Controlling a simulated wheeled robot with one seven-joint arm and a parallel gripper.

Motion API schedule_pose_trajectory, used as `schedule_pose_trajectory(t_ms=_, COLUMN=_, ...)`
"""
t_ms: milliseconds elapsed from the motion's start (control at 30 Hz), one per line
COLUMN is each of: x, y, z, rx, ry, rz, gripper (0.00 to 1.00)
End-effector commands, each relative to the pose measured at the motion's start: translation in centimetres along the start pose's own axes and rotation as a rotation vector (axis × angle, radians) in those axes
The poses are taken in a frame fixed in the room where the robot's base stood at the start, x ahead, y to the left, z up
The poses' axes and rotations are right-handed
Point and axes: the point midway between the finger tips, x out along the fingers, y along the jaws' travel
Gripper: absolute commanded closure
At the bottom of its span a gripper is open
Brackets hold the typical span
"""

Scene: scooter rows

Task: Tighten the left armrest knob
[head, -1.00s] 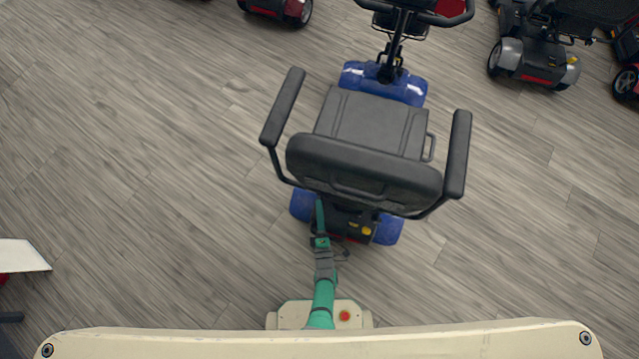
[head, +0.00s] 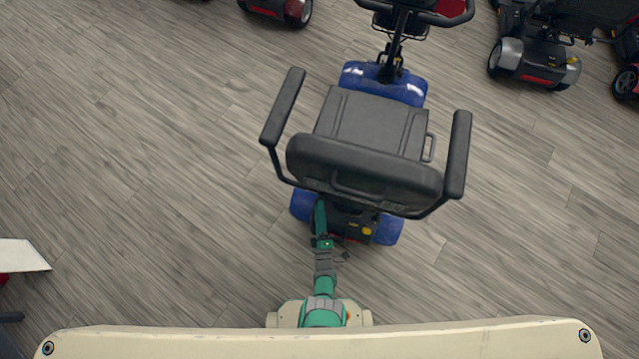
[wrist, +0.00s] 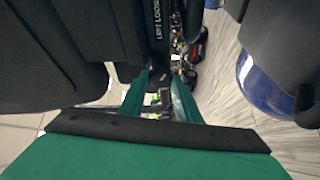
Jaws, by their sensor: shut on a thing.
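The blue scooter has a black seat (head: 365,172), seen from behind, with its left armrest (head: 283,107) at the left and its right armrest (head: 458,155) at the right. My green arm reaches up under the left rear of the seat. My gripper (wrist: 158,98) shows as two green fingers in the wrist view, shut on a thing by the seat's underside. In the head view the seat back hides the fingertips. The left armrest knob is too small and dark to make out clearly between the fingers.
The scooter's blue rear body (head: 388,230) lies right of my arm, close by. Black seat parts crowd the wrist view on both sides. Other scooters (head: 535,55) stand at the back right. A white-topped stand (head: 22,254) is at the left edge. The wooden floor between is clear.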

Motion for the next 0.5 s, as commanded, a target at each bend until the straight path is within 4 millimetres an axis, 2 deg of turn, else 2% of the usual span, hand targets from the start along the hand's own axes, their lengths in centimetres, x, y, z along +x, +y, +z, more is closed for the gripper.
schedule_pose_trajectory(t_ms=233, x=-0.11, y=-0.11, z=-0.04, rx=0.000, ry=0.001, rz=-0.004, gripper=0.93)
schedule_pose_trajectory(t_ms=267, x=-0.10, y=-0.11, z=-0.04, rx=0.000, ry=0.001, rz=-0.004, gripper=0.66)
schedule_pose_trajectory(t_ms=300, x=-0.09, y=-0.10, z=-0.03, rx=-0.001, ry=0.000, rz=-0.003, gripper=0.56)
schedule_pose_trajectory(t_ms=333, x=-0.07, y=-0.09, z=-0.02, rx=-0.001, ry=0.000, rz=-0.003, gripper=0.52)
schedule_pose_trajectory(t_ms=500, x=-0.04, y=-0.05, z=0.00, rx=-0.001, ry=0.000, rz=-0.002, gripper=0.52)
